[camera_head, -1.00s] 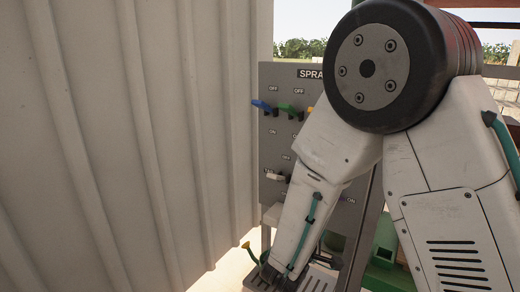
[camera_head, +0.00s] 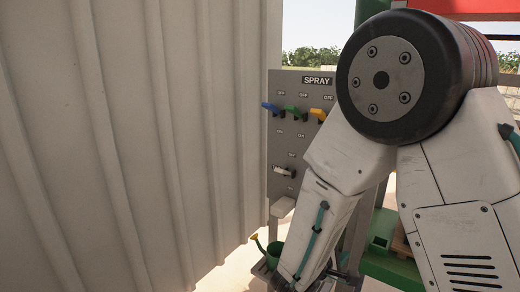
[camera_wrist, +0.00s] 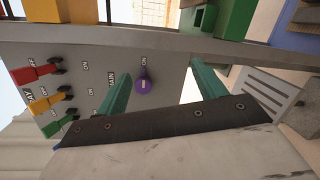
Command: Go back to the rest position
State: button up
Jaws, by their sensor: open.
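My gripper (camera_wrist: 160,86) shows in the wrist view with its two teal fingers spread apart and nothing held between them. The grey panel (camera_head: 284,150) is labelled SPRAY and carries a blue lever (camera_head: 271,107), a green lever (camera_head: 292,110) and a yellow lever (camera_head: 318,114). A white switch (camera_head: 282,170) sits lower down.
A corrugated pale wall (camera_head: 130,150) fills the left, close beside the panel. The wrist view also shows a red lever (camera_wrist: 36,72) and a slatted grey tray (camera_wrist: 262,92). Green machine parts (camera_head: 385,262) stand behind my arm.

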jog(key=s+d+r+m+g+y, duration=0.1)
jog(key=s+d+r+m+g, duration=0.25)
jog(key=s+g, duration=0.4)
jog(key=s+d+r+m+g, duration=0.2)
jog(key=s+d+m+g, duration=0.25)
jog(key=s, duration=0.55)
jog(key=s+a+r+m+t+y, duration=0.1)
jog(key=s+r+m+y, duration=0.4)
jog(key=s+r+y, duration=0.5)
jog(key=shift+s+a+t+y, duration=0.3)
jog(key=shift+s+a+t, duration=0.1)
jog(key=shift+s+a, duration=0.35)
